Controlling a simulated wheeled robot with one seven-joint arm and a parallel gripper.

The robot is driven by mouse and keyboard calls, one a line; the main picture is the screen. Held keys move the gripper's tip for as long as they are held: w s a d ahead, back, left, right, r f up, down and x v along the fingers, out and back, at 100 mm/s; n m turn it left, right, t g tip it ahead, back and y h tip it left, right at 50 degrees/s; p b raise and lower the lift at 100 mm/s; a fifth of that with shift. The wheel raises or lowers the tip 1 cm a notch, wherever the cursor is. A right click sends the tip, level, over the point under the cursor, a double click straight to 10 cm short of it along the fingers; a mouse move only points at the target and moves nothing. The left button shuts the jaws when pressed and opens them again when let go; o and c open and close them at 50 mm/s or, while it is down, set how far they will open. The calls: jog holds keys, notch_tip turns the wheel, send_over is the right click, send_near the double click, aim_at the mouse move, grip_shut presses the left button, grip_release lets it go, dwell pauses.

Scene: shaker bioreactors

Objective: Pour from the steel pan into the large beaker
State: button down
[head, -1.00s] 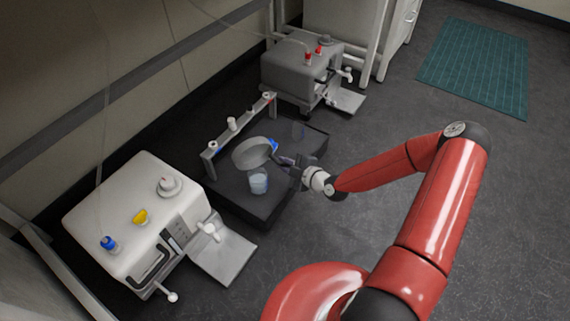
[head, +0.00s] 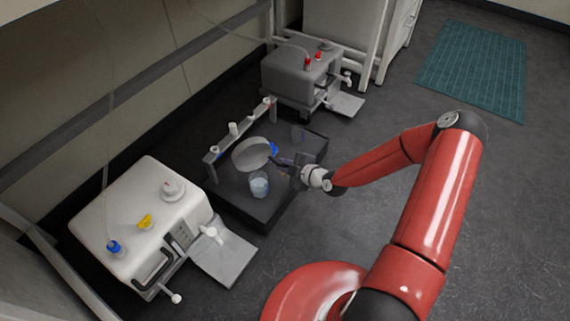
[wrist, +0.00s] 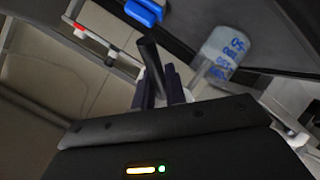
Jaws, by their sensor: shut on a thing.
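The steel pan (head: 250,155) is held tilted above the dark platform, behind and slightly left of a clear beaker (head: 259,187) in the head view. This beaker stands upright and has pale bluish contents. My gripper (head: 288,168) is at the right, shut on the pan's dark handle. In the wrist view the handle (wrist: 150,65) runs up from my gripper (wrist: 172,85), and a clear beaker with blue markings (wrist: 222,52) is just right of the fingers. I cannot see any stream or what is in the pan.
A white machine (head: 140,215) is at left and a grey one (head: 300,75) behind. Open floor lies right.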

jog(key=shift+r+p, duration=0.45)
jog(key=shift+r, duration=0.05)
jog(key=shift+r+g+h, duration=0.15)
jog(key=shift+g+h, duration=0.15)
jog(key=shift+w+r+g+h+p, duration=0.15)
jog(key=shift+r+g+h+p, duration=0.2)
jog(key=shift+p, duration=0.6)
jog(key=shift+m+g, duration=0.25)
jog(key=shift+m, duration=0.05)
jog(key=shift+p, duration=0.35)
jog(key=shift+w+a+r+g+h+p, duration=0.15)
jog(key=shift+r+g+h+p, duration=0.2)
jog(key=shift+g+p, duration=0.3)
jog(key=shift+g, duration=0.25)
jog(key=shift+r+p, duration=0.1)
jog(key=shift+p, duration=0.2)
